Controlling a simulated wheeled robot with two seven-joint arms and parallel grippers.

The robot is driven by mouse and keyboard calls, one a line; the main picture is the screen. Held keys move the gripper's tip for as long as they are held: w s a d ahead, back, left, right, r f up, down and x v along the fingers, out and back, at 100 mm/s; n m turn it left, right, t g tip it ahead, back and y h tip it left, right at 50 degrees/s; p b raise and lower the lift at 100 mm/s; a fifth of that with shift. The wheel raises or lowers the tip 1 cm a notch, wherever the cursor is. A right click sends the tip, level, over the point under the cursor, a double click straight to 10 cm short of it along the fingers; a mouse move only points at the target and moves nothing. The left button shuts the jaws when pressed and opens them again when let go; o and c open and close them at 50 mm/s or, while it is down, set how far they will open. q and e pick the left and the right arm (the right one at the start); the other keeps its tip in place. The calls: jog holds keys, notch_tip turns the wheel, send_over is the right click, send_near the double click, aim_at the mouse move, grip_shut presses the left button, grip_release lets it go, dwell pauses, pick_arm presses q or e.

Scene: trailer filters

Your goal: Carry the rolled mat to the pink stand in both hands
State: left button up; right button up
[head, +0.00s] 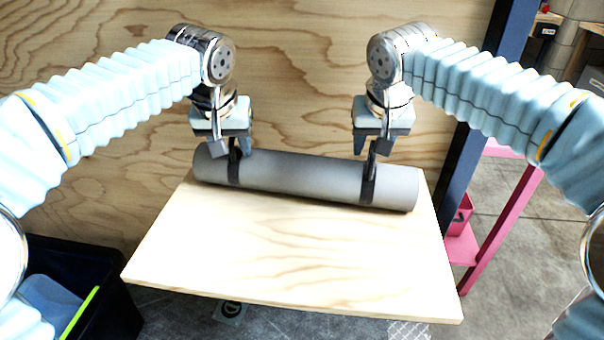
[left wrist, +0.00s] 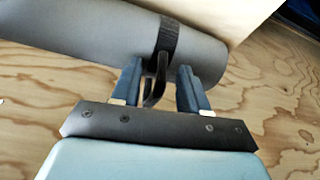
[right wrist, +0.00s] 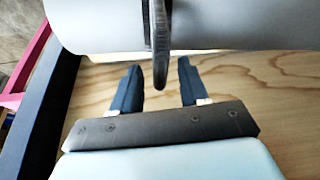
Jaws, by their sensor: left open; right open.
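The rolled mat (head: 300,178) is a grey cylinder lying across the back of a light wooden board (head: 290,250), with a dark strap with a loop near each end. My left gripper (head: 231,147) is open at the mat's left strap; in the left wrist view the strap loop (left wrist: 155,85) stands between its open fingers (left wrist: 160,85). My right gripper (head: 376,147) is open above the right strap; in the right wrist view the loop (right wrist: 160,60) reaches toward the gap between its fingers (right wrist: 158,80). The pink stand (head: 490,225) shows partly at the right, behind a dark post.
A plywood wall (head: 300,60) rises behind the board. The dark blue post (head: 470,150) stands between the board and the pink stand. A black bin (head: 110,290) with a green-edged item is at the lower left. The board's front half is clear.

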pick_arm(q)
grip_shut()
pick_arm(e)
grip_shut()
pick_arm(q)
jog(key=shift+a, duration=0.25)
pick_arm(e)
jog(key=shift+d, duration=0.2)
dwell(0.7)
